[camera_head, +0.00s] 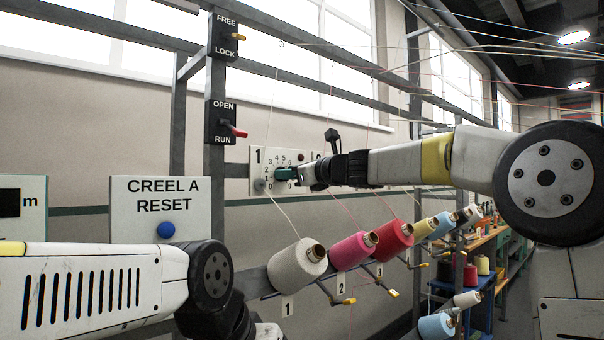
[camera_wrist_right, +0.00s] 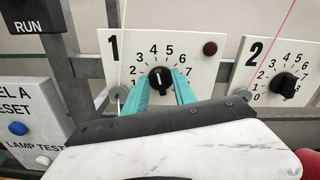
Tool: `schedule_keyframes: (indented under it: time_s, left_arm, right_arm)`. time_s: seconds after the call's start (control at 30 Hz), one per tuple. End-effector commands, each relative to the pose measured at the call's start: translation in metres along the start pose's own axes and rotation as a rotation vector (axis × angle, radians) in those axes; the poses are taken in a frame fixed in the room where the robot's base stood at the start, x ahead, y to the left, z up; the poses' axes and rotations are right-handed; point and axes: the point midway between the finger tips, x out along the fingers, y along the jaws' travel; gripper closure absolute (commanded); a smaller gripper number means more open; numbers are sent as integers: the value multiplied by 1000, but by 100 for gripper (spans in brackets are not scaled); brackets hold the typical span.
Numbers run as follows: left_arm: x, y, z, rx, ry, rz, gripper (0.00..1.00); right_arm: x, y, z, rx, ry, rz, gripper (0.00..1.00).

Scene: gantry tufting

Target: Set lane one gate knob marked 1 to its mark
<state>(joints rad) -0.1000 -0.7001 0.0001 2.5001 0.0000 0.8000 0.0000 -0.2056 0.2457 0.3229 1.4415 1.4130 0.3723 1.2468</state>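The lane one gate panel (camera_head: 258,157) is a white plate marked 1 with a dial of numbers; it also shows in the right wrist view (camera_wrist_right: 112,68). Its black knob (camera_wrist_right: 160,78) has a white pointer line that stands nearly upright, around the 4 to 5 side of the scale. My right gripper (camera_wrist_right: 160,80) has its teal fingers on either side of the knob, with small gaps seeming to show between. In the head view the right gripper (camera_head: 287,174) hides the knob. A separate set mark is not clear to me. My left gripper is out of view.
A second panel marked 2 with its own black knob (camera_wrist_right: 285,84) is to the right. A dark red round light (camera_wrist_right: 210,48) sits on panel 1. Yarn cones (camera_head: 297,266) stand below. The Creel A reset panel (camera_head: 135,230) and lever switches (camera_head: 222,122) are at left.

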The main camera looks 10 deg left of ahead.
Motion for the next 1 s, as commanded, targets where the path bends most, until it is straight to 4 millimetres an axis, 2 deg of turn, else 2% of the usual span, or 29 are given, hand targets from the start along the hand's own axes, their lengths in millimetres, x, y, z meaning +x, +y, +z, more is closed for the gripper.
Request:
schedule_keyframes:
  time_s: [0.03,0.2,0.67,1.0]
  left_arm:
    - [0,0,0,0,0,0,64]
    - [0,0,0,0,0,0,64]
    - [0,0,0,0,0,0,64]
    - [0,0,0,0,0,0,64]
  right_arm:
    - [0,0,0,0,0,0,70]
    - [0,0,0,0,0,0,100]
    - [0,0,0,-46,0,0,100]
    - [-1,1,0,-279,0,0,100]
